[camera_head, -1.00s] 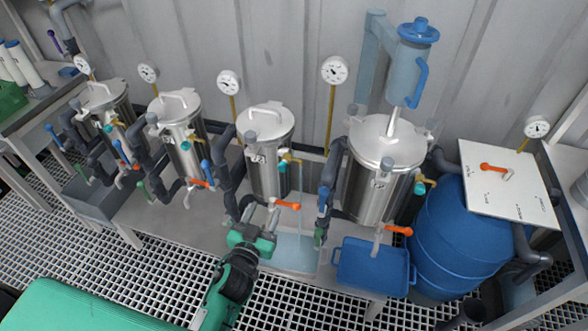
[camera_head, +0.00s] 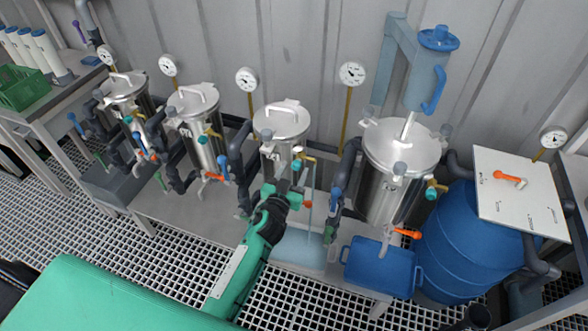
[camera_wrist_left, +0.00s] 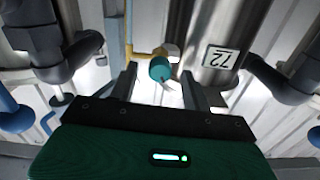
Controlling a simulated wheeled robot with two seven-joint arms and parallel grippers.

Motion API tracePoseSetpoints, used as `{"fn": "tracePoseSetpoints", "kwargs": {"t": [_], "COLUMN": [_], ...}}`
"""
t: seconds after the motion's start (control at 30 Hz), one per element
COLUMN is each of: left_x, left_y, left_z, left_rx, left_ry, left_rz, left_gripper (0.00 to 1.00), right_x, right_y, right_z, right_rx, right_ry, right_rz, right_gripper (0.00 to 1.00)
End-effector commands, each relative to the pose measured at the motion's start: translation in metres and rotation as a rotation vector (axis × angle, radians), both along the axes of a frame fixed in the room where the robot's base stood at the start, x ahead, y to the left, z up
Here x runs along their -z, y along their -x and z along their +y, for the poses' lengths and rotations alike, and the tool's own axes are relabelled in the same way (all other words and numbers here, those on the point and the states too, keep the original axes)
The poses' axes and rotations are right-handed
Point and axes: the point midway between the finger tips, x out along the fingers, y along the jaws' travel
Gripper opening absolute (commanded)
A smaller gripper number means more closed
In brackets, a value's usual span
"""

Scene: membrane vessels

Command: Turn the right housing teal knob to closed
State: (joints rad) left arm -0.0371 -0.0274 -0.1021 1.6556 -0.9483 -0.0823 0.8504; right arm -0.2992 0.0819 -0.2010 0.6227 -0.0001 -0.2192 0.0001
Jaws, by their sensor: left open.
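A teal knob (camera_head: 297,165) sits on a brass fitting on the front of the third steel housing (camera_head: 283,122) from the left. In the left wrist view, the knob (camera_wrist_left: 160,69) is ahead of my left gripper, with the white label on the housing (camera_wrist_left: 225,60) to its right. My left gripper (camera_head: 289,178) is open just in front of this knob. In the wrist view its fingers (camera_wrist_left: 159,88) flank the lower part of the knob from left and right; contact cannot be made out. My right gripper is out of view.
Dark pipes with blue valves (camera_head: 236,165) stand left of the housing. A larger steel vessel (camera_head: 392,180) with its own teal knob (camera_head: 431,192) stands to the right. A blue tray (camera_head: 378,268) lies lower right.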

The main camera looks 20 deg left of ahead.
Motion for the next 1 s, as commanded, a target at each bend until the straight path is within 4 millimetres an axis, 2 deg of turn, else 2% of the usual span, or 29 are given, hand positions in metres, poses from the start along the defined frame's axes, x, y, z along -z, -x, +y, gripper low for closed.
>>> {"fn": "tracePoseSetpoints", "kwargs": {"t": [0.13,0.43,0.67,1.0], "left_x": [-0.0003,0.0001,0.0001,0.0005], "left_y": [-0.0083,-0.0094,-0.0092,-0.0092], "left_z": [-0.0004,-0.0005,-0.0006,-0.0007], "left_rx": [0.0,0.0,0.0,0.0], "left_ry": [0.001,0.001,0.001,-0.041], "left_rz": [0.0,0.001,0.001,0.0], "left_gripper": [0.49,0.49,0.04,0.04], "right_x": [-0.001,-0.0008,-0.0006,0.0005], "right_y": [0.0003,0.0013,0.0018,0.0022], "right_z": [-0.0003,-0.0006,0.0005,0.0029], "right_rx": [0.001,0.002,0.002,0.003], "right_ry": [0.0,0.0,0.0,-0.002], "right_rz": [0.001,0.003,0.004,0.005], "right_gripper": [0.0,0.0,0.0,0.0]}}
